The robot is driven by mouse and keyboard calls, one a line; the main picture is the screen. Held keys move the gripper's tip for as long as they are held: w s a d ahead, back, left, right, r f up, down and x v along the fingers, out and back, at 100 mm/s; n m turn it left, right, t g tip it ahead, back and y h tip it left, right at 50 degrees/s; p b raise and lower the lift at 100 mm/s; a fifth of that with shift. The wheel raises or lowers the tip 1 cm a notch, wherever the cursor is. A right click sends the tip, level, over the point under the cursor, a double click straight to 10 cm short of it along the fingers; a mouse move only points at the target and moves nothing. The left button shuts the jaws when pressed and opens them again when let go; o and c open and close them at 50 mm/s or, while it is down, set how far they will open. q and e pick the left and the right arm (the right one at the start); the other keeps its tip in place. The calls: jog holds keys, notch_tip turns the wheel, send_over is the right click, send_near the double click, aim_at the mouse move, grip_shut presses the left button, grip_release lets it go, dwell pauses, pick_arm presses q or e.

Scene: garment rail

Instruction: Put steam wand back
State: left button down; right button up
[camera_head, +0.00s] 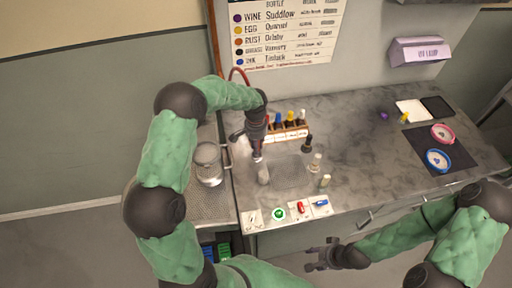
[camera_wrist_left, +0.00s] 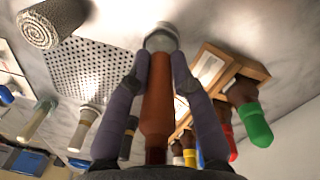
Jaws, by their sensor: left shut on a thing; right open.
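The steam wand shows in the left wrist view as a reddish-brown handle (camera_wrist_left: 157,100) with a pale grey round head (camera_wrist_left: 162,38). My left gripper (camera_wrist_left: 158,75) is shut on the handle, one finger on each side. In the head view my left gripper (camera_head: 257,150) hangs over the counter, left of the wooden bottle rack, and mostly hides the wand. A red hose (camera_head: 238,73) arches up behind the wrist. I cannot make out a holder for the wand. My right gripper (camera_head: 322,257) is open and empty in front of the counter.
The wooden rack (camera_head: 289,135) holds several colour-capped bottles. Small bottles stand to the right. A glass jar (camera_head: 208,165) is at left. The counter's right-middle (camera_head: 365,150) is clear.

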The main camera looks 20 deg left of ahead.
dwell(0.3)
pick_arm(q)
jog(key=c, duration=0.7)
grip_release()
jog(key=shift+r, duration=0.1)
jog(key=shift+r+p, duration=2.35)
jog(key=shift+r, duration=1.3)
jog(key=shift+r, duration=0.1)
